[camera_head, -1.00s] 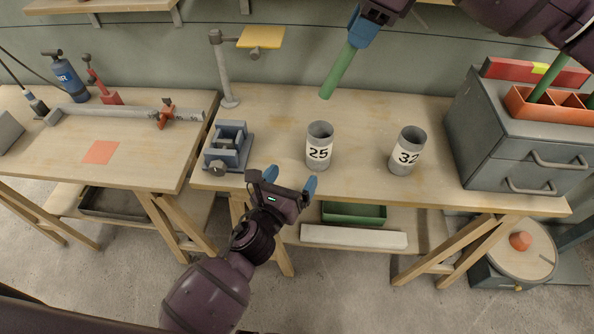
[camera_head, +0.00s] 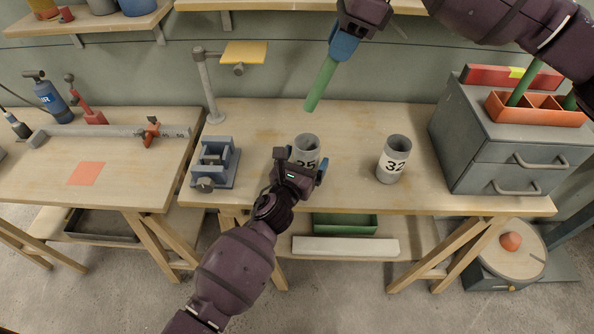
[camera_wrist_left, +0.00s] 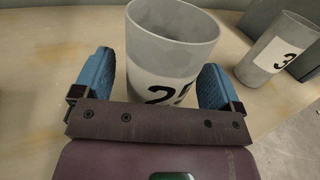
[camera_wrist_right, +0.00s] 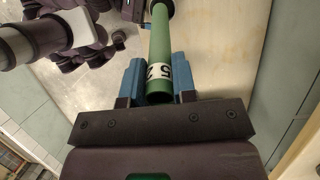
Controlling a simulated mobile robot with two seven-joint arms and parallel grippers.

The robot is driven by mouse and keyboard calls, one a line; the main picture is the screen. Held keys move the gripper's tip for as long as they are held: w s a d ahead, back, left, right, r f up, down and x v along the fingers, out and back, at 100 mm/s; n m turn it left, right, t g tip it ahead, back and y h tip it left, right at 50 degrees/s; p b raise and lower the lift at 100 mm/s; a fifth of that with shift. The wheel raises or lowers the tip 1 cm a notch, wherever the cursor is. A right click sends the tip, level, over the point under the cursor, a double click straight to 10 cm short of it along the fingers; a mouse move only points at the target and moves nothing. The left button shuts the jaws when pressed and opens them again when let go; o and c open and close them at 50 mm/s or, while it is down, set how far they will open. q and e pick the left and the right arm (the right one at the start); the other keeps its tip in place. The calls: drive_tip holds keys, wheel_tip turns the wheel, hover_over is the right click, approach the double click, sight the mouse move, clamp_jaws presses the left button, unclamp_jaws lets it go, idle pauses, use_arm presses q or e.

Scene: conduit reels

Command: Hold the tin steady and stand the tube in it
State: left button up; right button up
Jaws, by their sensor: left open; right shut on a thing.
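The grey tin marked 25 (camera_head: 306,145) stands upright on the bench, partly hidden by my left gripper (camera_head: 300,164). My left gripper is open, with one blue finger on each side of the tin in the left wrist view (camera_wrist_left: 172,50); I cannot tell whether either touches. My right gripper (camera_head: 342,46) is shut on a green tube (camera_head: 321,84) and holds it tilted, its lower end above and behind tin 25. In the right wrist view the tube (camera_wrist_right: 161,40) has a white label showing a 5. A second grey tin marked 32 (camera_head: 394,160) stands upright to the right.
A grey-blue vise (camera_head: 215,165) and a post with a yellow plate (camera_head: 244,52) stand left of tin 25. A grey drawer cabinet (camera_head: 470,150) stands at the right, with an orange divided tray (camera_head: 535,117) holding green tubes on top. Bench (camera_head: 345,190) between the tins is clear.

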use_arm(q)
drive_tip(key=shift+x, duration=0.9)
drive_tip(key=c, duration=1)
use_arm(e)
wheel_tip(320, 180, down, 13)
idle(1.0)
drive_tip(key=o, duration=0.9)
drive_tip(key=shift+r, duration=0.1)
drive_tip(key=v, duration=1.1)
drive_tip(key=shift+d+r, duration=0.15)
drive_tip(key=shift+r, duration=0.25)
